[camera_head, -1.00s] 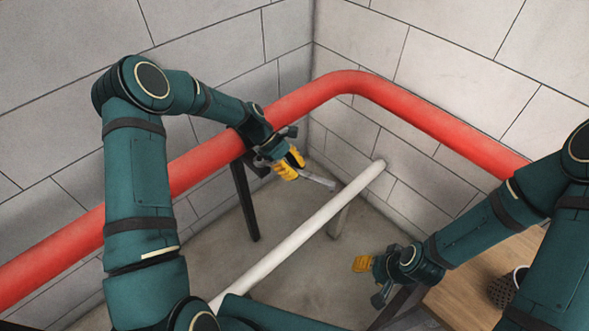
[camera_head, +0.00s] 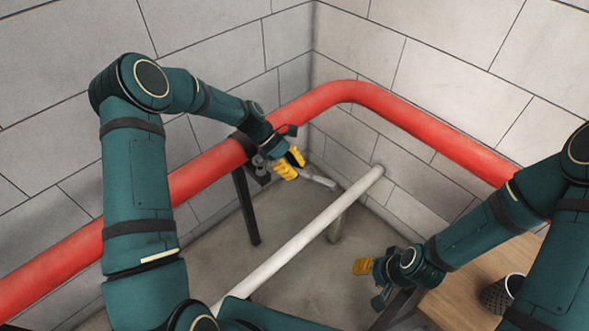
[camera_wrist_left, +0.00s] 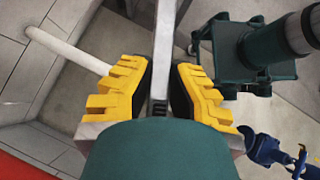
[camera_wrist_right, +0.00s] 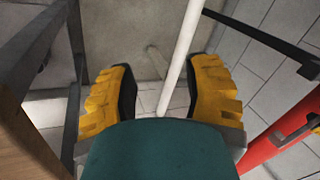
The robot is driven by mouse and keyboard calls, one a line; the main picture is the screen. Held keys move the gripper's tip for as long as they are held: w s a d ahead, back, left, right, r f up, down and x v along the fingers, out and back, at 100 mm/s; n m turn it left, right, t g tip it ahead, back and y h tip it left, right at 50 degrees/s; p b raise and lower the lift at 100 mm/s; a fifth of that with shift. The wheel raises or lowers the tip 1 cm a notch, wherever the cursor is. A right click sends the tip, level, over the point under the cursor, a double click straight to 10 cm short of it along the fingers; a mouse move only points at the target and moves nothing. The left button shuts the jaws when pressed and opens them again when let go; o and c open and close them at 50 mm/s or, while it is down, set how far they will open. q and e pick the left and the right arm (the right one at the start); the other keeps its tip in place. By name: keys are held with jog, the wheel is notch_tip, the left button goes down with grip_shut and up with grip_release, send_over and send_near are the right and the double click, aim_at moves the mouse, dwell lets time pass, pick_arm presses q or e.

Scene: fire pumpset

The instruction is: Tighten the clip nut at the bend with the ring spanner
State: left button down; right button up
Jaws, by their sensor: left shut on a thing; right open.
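The ring spanner (camera_head: 319,180) is a silver bar in my left gripper (camera_head: 290,164), just below the red pipe (camera_head: 345,92) and left of its bend. In the left wrist view the spanner (camera_wrist_left: 164,60) runs away between the yellow fingers, which are shut on it; its far end is out of that view. My right gripper (camera_head: 362,268) is low beside the wooden table, and the right wrist view shows its fingers (camera_wrist_right: 165,92) apart and empty. I cannot make out the clip nut; a dark clip (camera_head: 241,143) shows on the red pipe above a post.
A white pipe (camera_head: 290,245) slants up to the wall near the corner. A dark post (camera_head: 246,207) stands under the red pipe. The wooden table (camera_head: 465,285) at lower right carries a dark mesh cup (camera_head: 497,294). A blue fitting (camera_wrist_left: 268,150) shows in the left wrist view.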

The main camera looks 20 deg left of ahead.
pick_arm(q)
jog(key=shift+r, duration=0.4)
pick_arm(e)
jog(key=shift+r, duration=0.3)
jog(key=shift+w, duration=0.15)
pick_arm(q)
jog(key=shift+w+d+f+n+b, duration=0.1)
jog(key=shift+w+f+n+b, duration=0.15)
jog(key=shift+f, duration=0.4)
jog(key=shift+w+f+n+b, duration=0.15)
jog(key=shift+w+f+b, duration=0.05)
jog(key=shift+f, duration=0.4)
pick_arm(e)
jog(key=shift+w+f, duration=0.25)
jog(key=shift+f, duration=0.45)
pick_arm(q)
jog(key=shift+f+b, duration=0.8)
jog(key=shift+f, duration=0.55)
pick_arm(e)
jog(key=shift+f, duration=0.75)
jog(key=shift+s, duration=0.1)
